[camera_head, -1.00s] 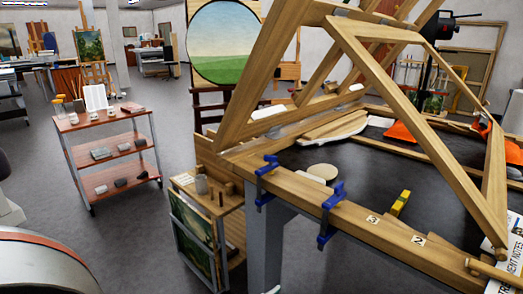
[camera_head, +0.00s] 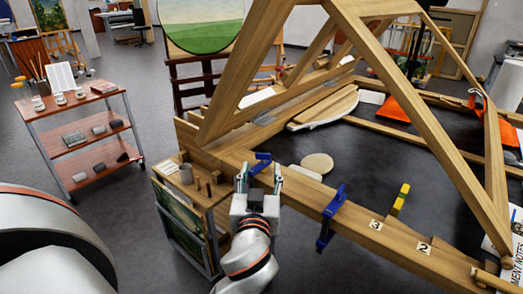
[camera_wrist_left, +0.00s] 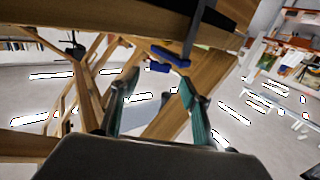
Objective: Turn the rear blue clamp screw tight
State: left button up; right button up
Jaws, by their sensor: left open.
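The rear blue clamp (camera_head: 263,157) grips the near wooden rail of the big frame, close to its left corner. My left gripper (camera_head: 259,177) is at this clamp, on the near side of the rail, open with fingers apart. It hides the clamp's lower part and screw in the head view. In the left wrist view, blue clamp parts (camera_wrist_left: 168,60) and a dark bar show just beyond the green-padded fingers (camera_wrist_left: 158,88); nothing is between the pads. Contact cannot be told. A second blue clamp (camera_head: 333,209) sits farther right on the rail. My right gripper is not in view.
A wooden stand (camera_head: 193,200) with a cup and framed paintings stands left of my left gripper. Slanted wooden beams (camera_head: 416,118) rise above the dark tabletop (camera_head: 375,165). A shelved cart (camera_head: 85,135) stands at left, with open floor between.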

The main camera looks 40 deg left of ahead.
aim_at(263, 157)
pick_arm(q)
jog(key=shift+p+x, duration=0.35)
jog(key=shift+x, duration=3.45)
jog(key=c, duration=1.1)
